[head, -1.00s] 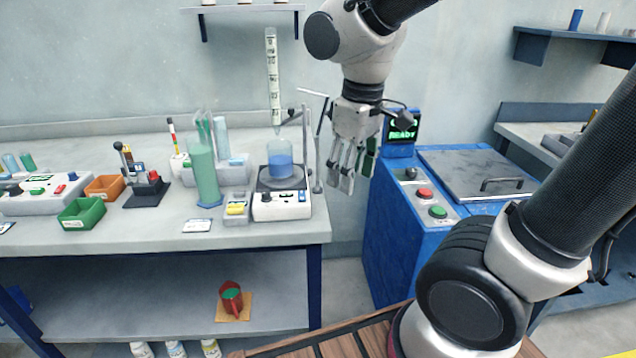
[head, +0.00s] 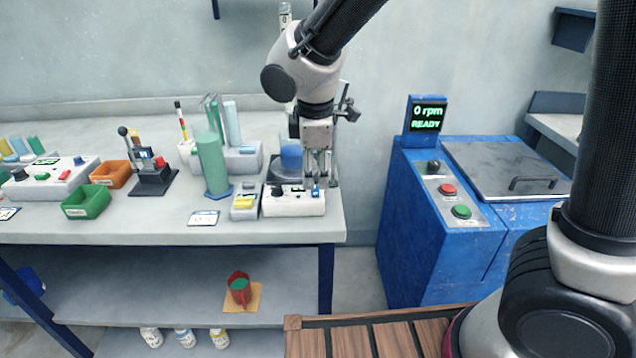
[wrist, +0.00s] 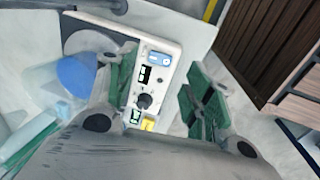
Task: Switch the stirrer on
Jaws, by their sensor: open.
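The stirrer (head: 290,208) is a white box near the front edge of the bench, with a beaker of blue liquid (head: 291,158) on its plate, partly hidden by my gripper. Its front carries a black dial (head: 278,190) and a blue switch (head: 316,191). In the wrist view, the panel shows the blue switch (wrist: 160,58), a small dark display and the black dial (wrist: 145,101). My gripper (head: 318,187) is open and points down over the right end of the panel, by the switch. In the wrist view its green-padded fingers stand either side of the panel. Contact cannot be told.
A small box with a yellow top (head: 244,205) and a green cylinder (head: 213,165) stand left of the stirrer. A thin stand is close behind my gripper. A blue machine (head: 410,225) reading "0 rpm READY" stands right, across a gap.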

